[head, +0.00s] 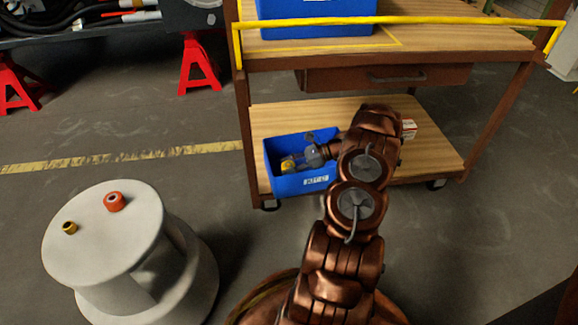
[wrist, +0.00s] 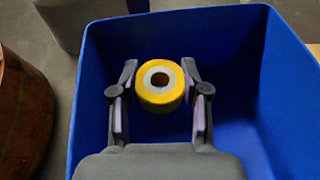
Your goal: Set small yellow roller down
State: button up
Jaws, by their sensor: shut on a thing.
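My gripper (wrist: 160,85) is shut on a small yellow roller (wrist: 160,97), a short ring with a pale inner face and a dark hole. In the wrist view the roller sits between the two fingertips, with the blue bin (wrist: 262,75) around and below it. In the head view the blue bin (head: 312,183) stands on the cart's lower shelf, and my gripper reaches into its opening from the right. The held roller (head: 288,165) shows there as a small yellow patch. I cannot tell how far it is above the bin floor.
A white drum (head: 105,240) at the left carries a red roller (head: 114,202) and a smaller yellow roller (head: 69,228). The cart's lower shelf (head: 430,150) holds a small box behind my arm. A drawer (head: 385,77) hangs above the shelf. Red stands (head: 197,65) are at the back.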

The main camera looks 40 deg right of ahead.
jog(key=shift+f+p, duration=0.3)
jog(key=shift+f, duration=0.25)
jog(key=o, duration=0.9)
jog(key=shift+r, duration=0.1)
jog(key=shift+r+b, duration=0.35)
jog(key=shift+p+v, duration=2.3)
jog(key=shift+v, duration=3.8)
jog(key=shift+r, duration=0.1)
